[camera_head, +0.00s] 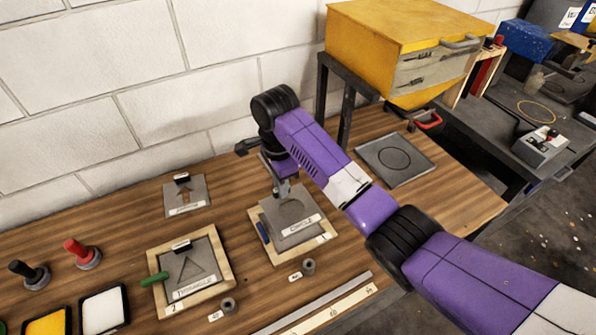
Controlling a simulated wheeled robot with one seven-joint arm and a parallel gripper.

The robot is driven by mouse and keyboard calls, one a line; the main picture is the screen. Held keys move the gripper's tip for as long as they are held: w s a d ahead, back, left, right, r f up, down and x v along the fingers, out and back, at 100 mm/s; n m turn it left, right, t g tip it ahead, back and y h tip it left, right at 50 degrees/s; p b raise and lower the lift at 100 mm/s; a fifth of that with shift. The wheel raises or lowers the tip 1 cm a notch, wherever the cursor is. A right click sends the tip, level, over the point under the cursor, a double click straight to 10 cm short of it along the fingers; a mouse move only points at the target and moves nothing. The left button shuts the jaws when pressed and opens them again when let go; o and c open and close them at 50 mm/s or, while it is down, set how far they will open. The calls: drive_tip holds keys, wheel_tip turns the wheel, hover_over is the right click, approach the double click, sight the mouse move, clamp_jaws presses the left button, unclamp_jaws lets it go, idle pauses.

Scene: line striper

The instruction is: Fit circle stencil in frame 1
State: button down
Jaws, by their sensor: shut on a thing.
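The circle stencil (297,228), a grey plate labelled CIRCLE, is held by my gripper (284,190) at its far edge. My gripper is shut on it, and my purple arm comes in from the right. The stencil is over frame 1 (274,258), a light wooden frame on the bench. It looks turned relative to the frame and covers most of the opening. I cannot tell whether it touches the frame. A blue handle (262,232) shows at the frame's left side.
Frame 2 (226,284) at left holds a triangle stencil (188,267) and has a green handle (154,279). An arrow stencil (186,195) lies behind. A plate with a ring (395,158) lies right, near a yellow hopper (400,45). Small weights and rulers lie in front.

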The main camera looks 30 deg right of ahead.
sight(281, 203)
drive_tip(key=shift+s+a, duration=0.15)
drive_tip(key=shift+s, duration=0.05)
drive_tip(key=shift+w+f+b, duration=0.1)
drive_tip(key=shift+f+b, duration=1.7)
drive_tip(key=shift+f, duration=0.05)
drive_tip(key=shift+p, duration=0.6)
drive_tip(key=shift+f+b, duration=0.3)
drive_tip(key=shift+f, duration=0.7)
drive_tip(key=shift+p, duration=0.45)
idle(0.6)
drive_tip(key=shift+f+p, duration=0.35)
drive_tip(key=shift+p, duration=0.25)
idle(1.1)
drive_tip(key=c, duration=1.3)
unclamp_jaws()
drive_tip(key=shift+c, duration=0.2)
drive_tip(key=shift+a, duration=0.1)
